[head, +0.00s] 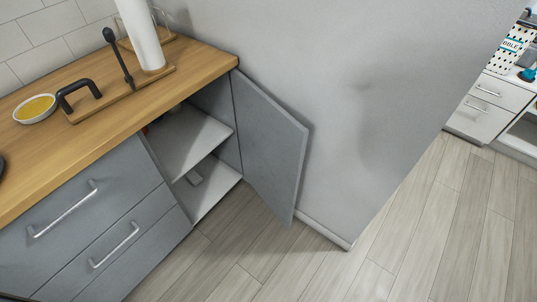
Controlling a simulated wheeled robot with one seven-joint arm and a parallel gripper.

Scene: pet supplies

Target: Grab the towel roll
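The white towel roll (143,35) stands upright on the wooden counter (95,85) at the upper left of the head view. Its top is cut off by the picture's upper edge. Its lower end is just above a wooden board (130,100) on the counter. A black upright rod with a rounded top (118,58) is just left of the roll. My gripper is not in view.
A black arched handle (78,93) and a white dish with yellow contents (36,108) are on the counter. Below, a grey cabinet door (270,145) stands open, showing white shelves (187,145). Grey drawers (85,210) are shut. The plank floor (300,265) looks clear.

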